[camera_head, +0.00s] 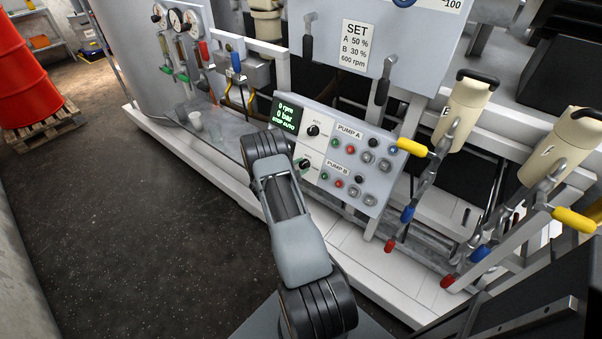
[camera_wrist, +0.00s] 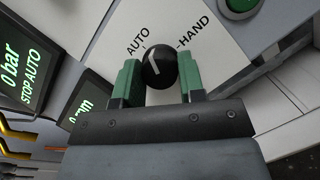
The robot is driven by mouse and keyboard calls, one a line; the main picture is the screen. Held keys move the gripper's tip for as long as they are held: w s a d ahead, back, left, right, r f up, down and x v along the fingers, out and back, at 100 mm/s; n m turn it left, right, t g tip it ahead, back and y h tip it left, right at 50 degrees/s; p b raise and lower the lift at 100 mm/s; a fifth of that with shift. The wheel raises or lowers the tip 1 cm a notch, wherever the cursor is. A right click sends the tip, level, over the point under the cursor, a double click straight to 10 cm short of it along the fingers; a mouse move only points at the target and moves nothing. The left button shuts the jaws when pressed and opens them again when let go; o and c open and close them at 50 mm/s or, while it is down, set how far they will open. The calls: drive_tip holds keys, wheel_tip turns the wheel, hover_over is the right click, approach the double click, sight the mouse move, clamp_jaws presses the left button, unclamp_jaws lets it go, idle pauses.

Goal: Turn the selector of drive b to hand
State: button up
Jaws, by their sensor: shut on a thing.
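The lower selector knob (camera_head: 305,163) is round and black. It sits at the left of the PUMP B row on the grey control panel (camera_head: 375,150). In the wrist view the knob (camera_wrist: 158,68) lies between the two green fingers of my gripper (camera_wrist: 160,82), which is shut on it. AUTO is printed at its upper left and HAND at its upper right. In the head view my gripper (camera_head: 303,168) is at this knob, partly hidden by my arm.
The upper selector (camera_head: 313,130) is beside the PUMP A row, close above. A green display (camera_head: 287,117) reads 0 rpm, 0 bar, STOP AUTO. Round buttons sit to the right. Yellow-handled valves (camera_head: 412,147) stand right of the panel. Open floor (camera_head: 130,220) lies left.

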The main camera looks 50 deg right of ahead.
drive_tip(key=m+b, duration=0.1)
drive_tip(key=m+g+b, duration=0.1)
drive_tip(key=m, duration=0.1)
drive_tip(key=m+y+b, duration=0.1)
drive_tip(key=b, duration=0.1)
drive_tip(key=shift+w+f+m, duration=0.1)
drive_tip(key=shift+f+m, duration=0.15)
drive_tip(key=shift+m, duration=0.05)
drive_tip(key=m+g+y+b, duration=0.1)
drive_tip(key=m+b, duration=0.3)
drive_tip(key=m+y+b, duration=0.1)
drive_tip(key=m+b, duration=0.3)
drive_tip(key=b, duration=0.1)
drive_tip(key=shift+r+y, duration=0.2)
drive_tip(key=shift+y, duration=0.2)
drive_tip(key=shift+r+m+b, duration=0.1)
drive_tip(key=shift+m+b, duration=0.5)
drive_tip(key=shift+b, duration=0.15)
drive_tip(key=shift+r, duration=0.1)
drive_tip(key=o, duration=0.9)
